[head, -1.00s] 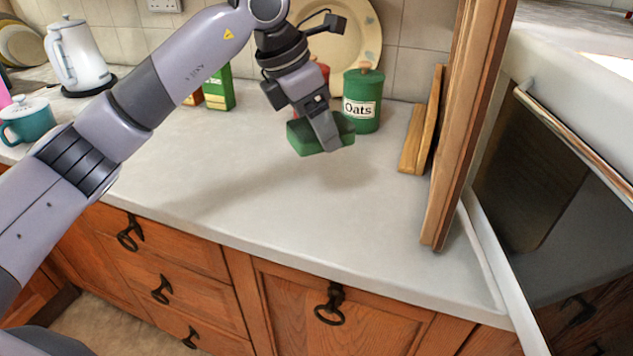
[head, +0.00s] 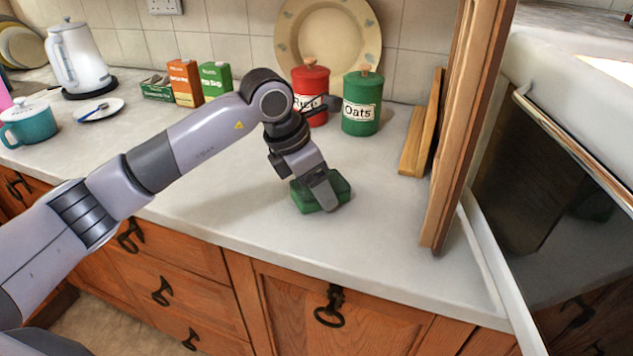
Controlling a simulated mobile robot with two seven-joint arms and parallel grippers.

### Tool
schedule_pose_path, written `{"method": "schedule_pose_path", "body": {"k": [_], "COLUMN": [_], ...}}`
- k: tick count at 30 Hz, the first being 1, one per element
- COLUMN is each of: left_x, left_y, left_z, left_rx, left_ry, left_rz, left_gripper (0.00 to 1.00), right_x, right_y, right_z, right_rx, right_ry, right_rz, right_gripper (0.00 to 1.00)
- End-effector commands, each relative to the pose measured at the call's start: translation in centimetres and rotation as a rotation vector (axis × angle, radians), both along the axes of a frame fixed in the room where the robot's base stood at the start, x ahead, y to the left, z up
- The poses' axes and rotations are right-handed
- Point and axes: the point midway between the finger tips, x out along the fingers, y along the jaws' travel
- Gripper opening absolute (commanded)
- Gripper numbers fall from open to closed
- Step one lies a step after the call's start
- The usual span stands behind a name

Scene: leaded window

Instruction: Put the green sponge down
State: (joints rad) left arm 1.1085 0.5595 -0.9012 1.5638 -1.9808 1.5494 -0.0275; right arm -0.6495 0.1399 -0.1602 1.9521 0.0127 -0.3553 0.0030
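The green sponge (head: 338,184) is at the middle of the pale counter, in the head view. My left gripper (head: 324,197) comes down over it from above, with a finger against its near face. The gripper appears shut on the sponge; the far finger is hidden. The sponge is at or very close to the counter top (head: 230,190); I cannot tell whether it touches. My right gripper is not in view.
Behind stand a red canister (head: 312,88), a green Oats canister (head: 361,105) and a large plate (head: 328,40). Wooden boards (head: 422,130) and a tall wooden panel (head: 466,120) stand to the right. Cartons (head: 185,83) and a teal mug (head: 30,122) are at left. The counter around the sponge is clear.

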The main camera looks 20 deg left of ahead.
Motion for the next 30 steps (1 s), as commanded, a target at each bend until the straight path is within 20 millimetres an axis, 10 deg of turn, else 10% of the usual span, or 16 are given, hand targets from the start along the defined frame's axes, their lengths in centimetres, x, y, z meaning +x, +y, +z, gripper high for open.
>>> {"method": "schedule_pose_path", "body": {"k": [3, 4, 6, 19, 30], "left_x": [0.0, 0.0, 0.0, -0.1, -2.0], "left_y": [0.0, 0.0, 0.0, 0.2, 2.4], "left_z": [-0.4, -0.4, -0.3, 0.6, 7.6], "left_rx": [0.0, 0.0, 0.0, 0.0, 0.0], "left_ry": [0.0, 0.0, 0.0, -0.001, -0.005], "left_rz": [0.0, 0.0, 0.0, 0.0, 0.002], "left_gripper": [0.38, 0.73, 0.96, 0.96, 0.96], "right_x": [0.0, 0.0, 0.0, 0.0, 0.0], "right_y": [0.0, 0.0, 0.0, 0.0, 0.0], "right_z": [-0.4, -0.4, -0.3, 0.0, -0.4], "right_rx": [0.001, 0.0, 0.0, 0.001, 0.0], "right_ry": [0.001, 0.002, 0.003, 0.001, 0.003], "right_rz": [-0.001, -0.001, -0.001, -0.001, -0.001], "right_gripper": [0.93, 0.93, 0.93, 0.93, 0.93]}}
